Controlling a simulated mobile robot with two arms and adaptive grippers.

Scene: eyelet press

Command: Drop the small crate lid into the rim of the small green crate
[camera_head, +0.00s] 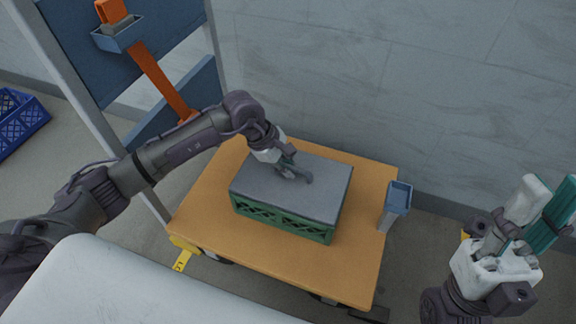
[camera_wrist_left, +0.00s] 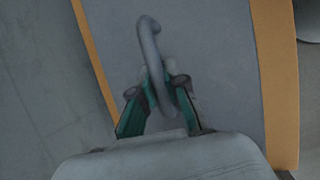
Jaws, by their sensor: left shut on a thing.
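The small crate lid (camera_head: 320,196) is a flat grey panel with a hooked grey handle (camera_wrist_left: 150,50). My left gripper (camera_head: 290,170) is shut on this handle, seen between its green-padded fingers in the left wrist view (camera_wrist_left: 160,102). The lid lies level over the small green crate (camera_head: 285,222), covering its top. Lid and crate edges look lined up in the head view; whether the lid sits inside the rim or just on it, I cannot tell. The crate's inside is hidden. My right gripper (camera_head: 543,212) is empty, its fingers apart, at the right edge.
The crate stands on an orange-brown table (camera_head: 240,250) with bare room in front of it. A small blue-grey bin on a post (camera_head: 398,197) stands at the table's right edge. A blue-panelled frame (camera_head: 75,60) stands at left, a blue crate (camera_head: 18,122) beyond it.

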